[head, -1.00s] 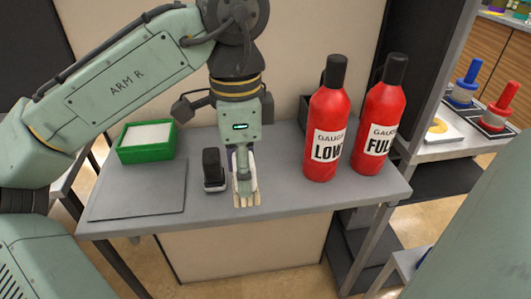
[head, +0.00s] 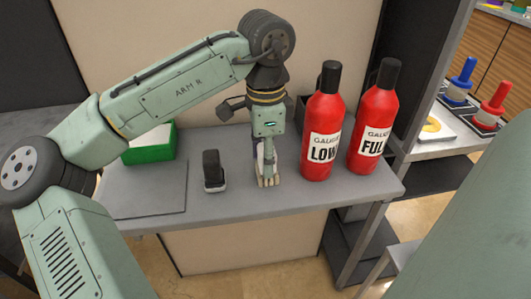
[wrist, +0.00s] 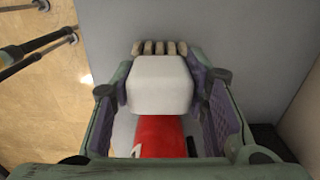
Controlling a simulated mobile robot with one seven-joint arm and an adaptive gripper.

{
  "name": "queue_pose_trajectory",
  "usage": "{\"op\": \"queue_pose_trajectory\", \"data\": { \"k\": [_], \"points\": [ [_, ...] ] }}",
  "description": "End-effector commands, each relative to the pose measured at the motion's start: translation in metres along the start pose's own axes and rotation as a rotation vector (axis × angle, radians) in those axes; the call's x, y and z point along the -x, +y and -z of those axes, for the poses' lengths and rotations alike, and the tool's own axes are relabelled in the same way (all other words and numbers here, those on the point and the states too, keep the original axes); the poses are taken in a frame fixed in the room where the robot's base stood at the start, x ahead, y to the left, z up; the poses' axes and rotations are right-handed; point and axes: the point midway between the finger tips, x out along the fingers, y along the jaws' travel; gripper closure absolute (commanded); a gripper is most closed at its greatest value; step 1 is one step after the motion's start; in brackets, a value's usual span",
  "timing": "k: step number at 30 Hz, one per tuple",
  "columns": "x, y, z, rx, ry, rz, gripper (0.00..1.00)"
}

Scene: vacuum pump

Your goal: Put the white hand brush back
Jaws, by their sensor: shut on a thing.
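The white hand brush (wrist: 160,84) is between the fingers of my gripper (wrist: 163,105) in the wrist view. It has a white block body and a row of tan bristles along one edge. In the head view, my gripper (head: 267,165) points down over the grey table, and the brush's pale bristles (head: 268,182) show at its tip. The gripper is shut on the brush. I cannot tell whether the bristles touch the table. Most of the brush is hidden by the fingers in the head view.
Red bottles labelled LOW (head: 322,120) and FULL (head: 375,115) stand close to the gripper's right. A black upright object (head: 213,170) stands to its left. A green tray (head: 150,152) is partly behind my arm. A flat grey plate (head: 150,195) lies front left.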

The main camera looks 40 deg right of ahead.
Motion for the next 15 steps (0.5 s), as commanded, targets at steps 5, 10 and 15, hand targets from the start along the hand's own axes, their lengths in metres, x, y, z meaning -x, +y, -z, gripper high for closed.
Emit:
{"op": "queue_pose_trajectory", "data": {
  "k": [5, 10, 15],
  "points": [
    [-0.0021, 0.0001, 0.0, 0.0, 0.001, -0.001, 0.85],
    [-0.0032, 0.0, -0.0001, 0.0, 0.0, 0.0, 0.52],
    [-0.0031, 0.0, -0.0001, 0.0, 0.0, 0.0, 0.4]
  ]
}}
